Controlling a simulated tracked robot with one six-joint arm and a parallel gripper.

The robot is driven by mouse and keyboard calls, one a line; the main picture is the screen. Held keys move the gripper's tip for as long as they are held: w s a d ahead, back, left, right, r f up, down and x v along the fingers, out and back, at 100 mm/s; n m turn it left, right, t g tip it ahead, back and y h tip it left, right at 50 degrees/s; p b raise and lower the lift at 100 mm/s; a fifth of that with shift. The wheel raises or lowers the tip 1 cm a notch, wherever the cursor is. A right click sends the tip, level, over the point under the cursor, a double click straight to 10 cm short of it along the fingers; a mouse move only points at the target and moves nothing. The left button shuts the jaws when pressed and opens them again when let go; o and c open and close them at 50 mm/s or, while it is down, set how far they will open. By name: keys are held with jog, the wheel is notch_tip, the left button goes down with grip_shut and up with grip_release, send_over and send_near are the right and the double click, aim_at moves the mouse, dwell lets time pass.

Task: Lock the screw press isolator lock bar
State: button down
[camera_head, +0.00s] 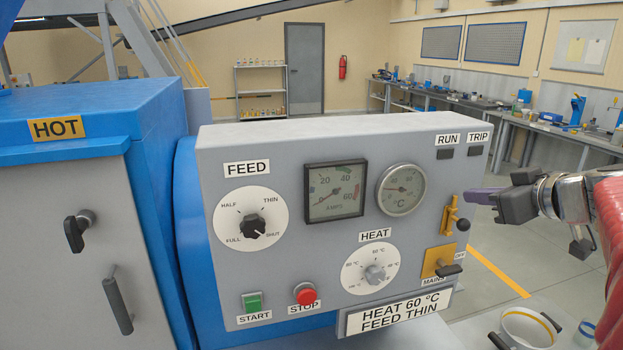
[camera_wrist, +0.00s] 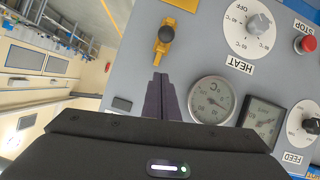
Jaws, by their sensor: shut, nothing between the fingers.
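The yellow lock bar (camera_head: 450,214) stands upright near the right edge of the grey control panel, with a black knob (camera_head: 463,224) at its right. It also shows in the wrist view (camera_wrist: 162,47), its black knob (camera_wrist: 166,33) toward the top. Below it in the head view is the mains isolator's yellow plate (camera_head: 437,261) with a black handle (camera_head: 449,271) pointing right. My gripper (camera_head: 478,196) is shut and empty, just right of the lock bar. In the wrist view its dark purple fingers (camera_wrist: 158,92) are together, pointing at the bar, with a gap between.
The panel (camera_head: 285,150) carries a feed dial (camera_head: 251,225), heat dial (camera_head: 370,264), two gauges, a green start button (camera_head: 252,302) and a red stop button (camera_head: 306,297). A bucket (camera_head: 527,328) stands at lower right. Floor right of the panel is mostly open.

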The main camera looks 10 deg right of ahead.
aim_at(459, 221)
jog(key=shift+w+d+f, duration=0.15)
jog(key=shift+w+f, duration=0.1)
jog(key=shift+f, duration=0.6)
jog(key=shift+w+d+f, duration=0.1)
jog(key=shift+w+f, duration=0.15)
jog(key=shift+f, duration=0.55)
jog(key=shift+w+d+f, duration=0.15)
jog(key=shift+w+f, duration=0.1)
jog(key=shift+f, duration=0.6)
